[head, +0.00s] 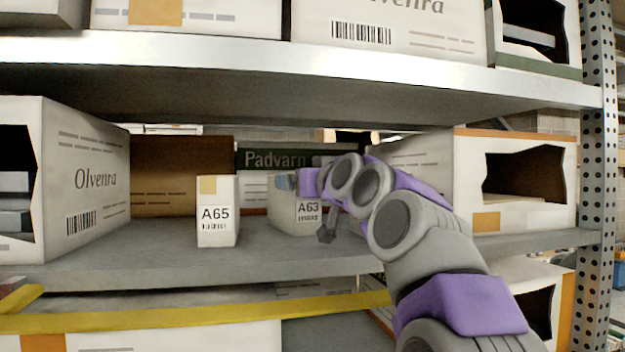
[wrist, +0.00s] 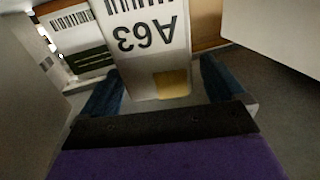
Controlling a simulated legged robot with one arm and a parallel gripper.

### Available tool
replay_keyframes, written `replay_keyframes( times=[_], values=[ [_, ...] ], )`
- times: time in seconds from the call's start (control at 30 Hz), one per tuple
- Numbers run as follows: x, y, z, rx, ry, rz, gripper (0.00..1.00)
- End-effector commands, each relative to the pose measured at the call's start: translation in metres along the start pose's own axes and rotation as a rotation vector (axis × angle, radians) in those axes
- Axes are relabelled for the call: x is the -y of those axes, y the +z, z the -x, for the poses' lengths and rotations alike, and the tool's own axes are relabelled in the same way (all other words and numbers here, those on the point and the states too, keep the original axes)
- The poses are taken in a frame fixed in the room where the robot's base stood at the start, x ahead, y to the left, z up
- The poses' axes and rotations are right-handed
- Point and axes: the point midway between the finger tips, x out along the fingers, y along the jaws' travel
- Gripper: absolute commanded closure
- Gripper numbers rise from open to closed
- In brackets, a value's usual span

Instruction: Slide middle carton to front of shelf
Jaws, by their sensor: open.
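A white carton labelled A63 (head: 308,212) stands upright on the middle shelf (head: 180,262), partly hidden by my arm. In the wrist view the A63 carton (wrist: 150,40) appears upside down, with a tan patch near my gripper. My gripper (head: 298,184) is at the carton's upper part. In the wrist view my gripper (wrist: 162,85) is open, with one blue finger on each side of the carton. I cannot tell whether the fingers touch it. A second small white carton labelled A65 (head: 217,212) stands to the left, apart from A63. Whatever is behind my arm is hidden.
A large Olvenra box (head: 85,180) stands at left and an open-fronted box (head: 515,180) at right. A brown box (head: 180,172) and a dark Padvarn box (head: 270,160) are behind. The upper shelf beam (head: 300,62) is above. The shelf front before the cartons is clear.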

Motion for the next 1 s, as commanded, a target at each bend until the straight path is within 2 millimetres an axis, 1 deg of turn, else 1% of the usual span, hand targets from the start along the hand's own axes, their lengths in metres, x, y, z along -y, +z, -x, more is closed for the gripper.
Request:
replay_keyframes(
  times=[0.2, 0.57, 1.0],
  values=[
    [0.0005, -0.0013, -0.0108, -0.003, 0.0, 0.001, 0.04],
    [0.0002, -0.0005, -0.0127, -0.002, 0.0, 0.0, 0.04],
    [0.0002, -0.0005, -0.0127, -0.002, 0.0, 0.0, 0.45]
  ],
)
